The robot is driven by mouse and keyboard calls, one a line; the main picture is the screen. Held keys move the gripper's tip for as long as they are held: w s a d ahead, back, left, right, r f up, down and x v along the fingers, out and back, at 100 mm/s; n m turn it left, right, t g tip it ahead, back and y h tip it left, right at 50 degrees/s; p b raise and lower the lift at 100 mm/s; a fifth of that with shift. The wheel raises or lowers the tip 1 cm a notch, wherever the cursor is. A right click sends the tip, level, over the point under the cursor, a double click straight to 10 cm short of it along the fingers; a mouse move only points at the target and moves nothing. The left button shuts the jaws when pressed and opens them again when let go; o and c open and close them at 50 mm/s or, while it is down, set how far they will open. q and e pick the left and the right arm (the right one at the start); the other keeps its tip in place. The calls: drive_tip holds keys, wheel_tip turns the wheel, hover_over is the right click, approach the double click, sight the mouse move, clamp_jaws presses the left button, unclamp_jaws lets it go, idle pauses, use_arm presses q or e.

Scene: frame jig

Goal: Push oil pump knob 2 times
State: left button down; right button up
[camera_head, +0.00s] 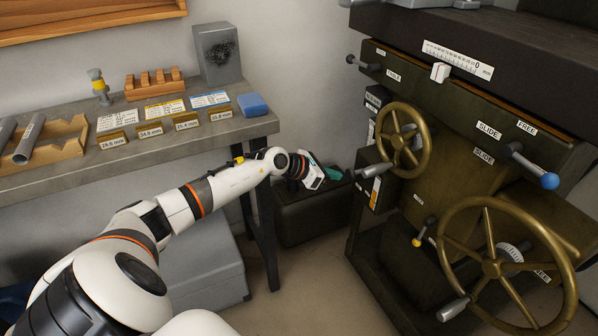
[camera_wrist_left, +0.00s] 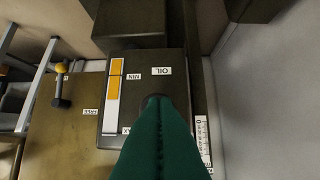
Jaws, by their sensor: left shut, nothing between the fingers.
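The oil pump is a dark box on the machine's left side, with an OIL label (camera_wrist_left: 162,71) and a white-and-yellow level gauge (camera_wrist_left: 113,88) marked MIN in the left wrist view. The gauge also shows in the head view (camera_head: 375,192). My left gripper (camera_head: 340,174) reaches the box from the left. Its green fingers (camera_wrist_left: 156,110) are shut and empty, with their tips over the box just below the OIL label. A small dark round part, seemingly the knob (camera_wrist_left: 155,98), shows at the tips and is mostly hidden by them. I cannot tell whether they touch. My right gripper is out of view.
A small brass handwheel (camera_head: 403,141) stands just right of the box, a larger one (camera_head: 492,268) lower right. A lever with a yellow end (camera_head: 424,232) sits between them.

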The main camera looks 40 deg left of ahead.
use_arm(q)
drive_tip(key=v, duration=1)
drive_tip(key=shift+p, duration=0.4)
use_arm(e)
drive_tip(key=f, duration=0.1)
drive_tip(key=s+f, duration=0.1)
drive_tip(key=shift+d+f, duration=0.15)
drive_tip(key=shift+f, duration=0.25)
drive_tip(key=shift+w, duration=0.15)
